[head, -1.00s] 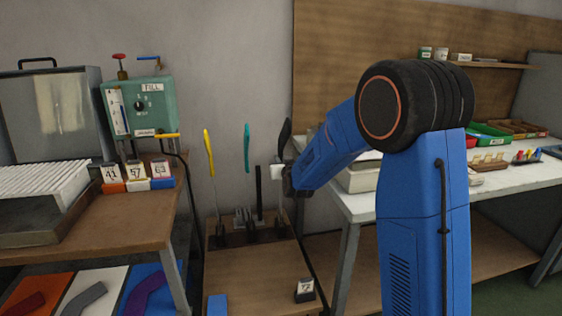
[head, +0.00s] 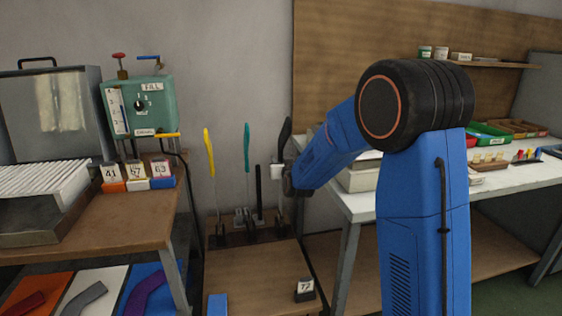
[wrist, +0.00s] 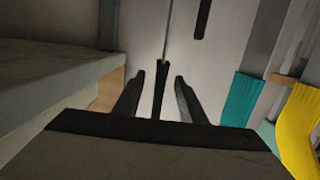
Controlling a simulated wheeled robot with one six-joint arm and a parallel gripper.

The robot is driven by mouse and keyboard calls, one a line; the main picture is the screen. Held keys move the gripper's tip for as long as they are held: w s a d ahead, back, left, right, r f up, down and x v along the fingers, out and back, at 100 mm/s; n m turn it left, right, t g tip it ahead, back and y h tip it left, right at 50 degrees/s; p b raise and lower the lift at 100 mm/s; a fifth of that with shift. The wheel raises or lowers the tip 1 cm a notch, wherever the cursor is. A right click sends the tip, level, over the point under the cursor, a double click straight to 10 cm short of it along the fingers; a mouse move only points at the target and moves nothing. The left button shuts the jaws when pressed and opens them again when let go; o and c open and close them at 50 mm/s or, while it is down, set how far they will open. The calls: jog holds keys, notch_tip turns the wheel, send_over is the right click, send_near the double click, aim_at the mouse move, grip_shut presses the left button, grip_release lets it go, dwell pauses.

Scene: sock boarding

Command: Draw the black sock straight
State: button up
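The black sock (head: 285,136) is on the rightmost upright form of a row on a low wooden stand (head: 250,262), against the wall. Its lower part is hidden by my gripper (head: 284,181) in the head view. In the wrist view the black sock (wrist: 160,88) shows as a narrow dark strip, nearly edge-on, with a thin grey stem beyond it. My gripper (wrist: 158,95) is open, with one finger on each side of the strip and visible gaps to both.
A yellow sock (head: 209,153) and a teal sock (head: 247,148) stand on forms to the left. A short black post (head: 259,186) is close left of my gripper. A white-topped bench (head: 360,207) is close on the right; a wooden table (head: 95,222) is at left.

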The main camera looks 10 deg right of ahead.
jog(key=s+d+g, duration=0.2)
jog(key=s+g, duration=0.2)
jog(key=s, duration=1.5)
jog(key=s+d+f+g, duration=0.1)
jog(key=s+g, duration=0.3)
jog(key=s, duration=1.6)
jog(key=s+d+f+g, duration=0.1)
jog(key=s+d+g, duration=0.2)
jog(key=s, duration=1.6)
jog(key=shift+s+d+g, duration=0.4)
jog(key=shift+d, duration=0.1)
jog(key=shift+f, duration=0.1)
